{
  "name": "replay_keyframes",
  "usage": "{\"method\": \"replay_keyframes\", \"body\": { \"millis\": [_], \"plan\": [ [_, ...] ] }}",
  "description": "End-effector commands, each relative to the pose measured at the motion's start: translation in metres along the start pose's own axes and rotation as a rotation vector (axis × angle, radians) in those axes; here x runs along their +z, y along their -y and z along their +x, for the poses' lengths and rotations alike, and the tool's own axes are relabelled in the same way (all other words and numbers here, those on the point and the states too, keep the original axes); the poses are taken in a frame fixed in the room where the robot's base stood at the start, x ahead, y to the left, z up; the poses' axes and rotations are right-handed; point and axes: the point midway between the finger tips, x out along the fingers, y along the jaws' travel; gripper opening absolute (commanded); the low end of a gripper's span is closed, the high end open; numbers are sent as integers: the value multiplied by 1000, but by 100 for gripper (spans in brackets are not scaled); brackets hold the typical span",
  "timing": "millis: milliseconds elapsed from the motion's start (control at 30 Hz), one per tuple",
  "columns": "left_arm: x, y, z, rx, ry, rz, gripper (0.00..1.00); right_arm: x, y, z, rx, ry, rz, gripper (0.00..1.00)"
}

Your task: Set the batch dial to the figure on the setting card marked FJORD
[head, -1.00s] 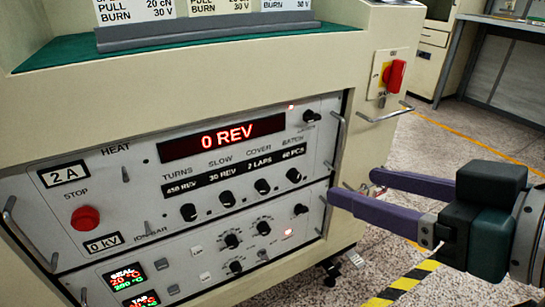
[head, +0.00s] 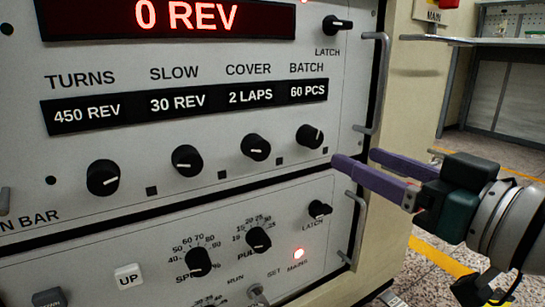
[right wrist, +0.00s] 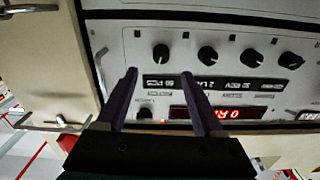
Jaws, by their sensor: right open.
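The batch dial (head: 310,136) is a black knob with a white pointer line, rightmost in the row of knobs on the grey panel. Its readout (head: 307,90) above, under the label BATCH, shows 60 PCS. In the right wrist view the panel is upside down and the batch dial (right wrist: 161,52) is leftmost in the row. My right gripper (head: 356,158) has purple fingers, apart and empty, just right of and a little below the dial, not around it. In the right wrist view the fingertips (right wrist: 158,75) point toward the panel. No setting card shows now. My left gripper is not in view.
The TURNS (head: 103,178), SLOW (head: 187,160) and COVER (head: 256,147) knobs are left of the batch dial. A LATCH knob (head: 337,25) is above. A metal handle (head: 376,85) stands out at the panel's right edge. Another panel with knobs lies below.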

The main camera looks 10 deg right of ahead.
Motion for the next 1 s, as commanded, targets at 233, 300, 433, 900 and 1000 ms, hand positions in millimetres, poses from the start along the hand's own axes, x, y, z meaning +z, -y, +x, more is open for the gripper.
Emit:
{"method": "replay_keyframes", "body": {
  "millis": [233,300,433,900,1000],
  "plan": [
    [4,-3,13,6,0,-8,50,0,0,43,1,-6,4,69],
    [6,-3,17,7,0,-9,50,1,0,55,1,-5,3,69],
    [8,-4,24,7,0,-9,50,1,0,75,0,-2,2,69],
    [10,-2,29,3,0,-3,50,-1,1,93,-2,2,1,69],
    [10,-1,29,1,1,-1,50,-1,1,93,-2,2,1,60]
  ]
}}
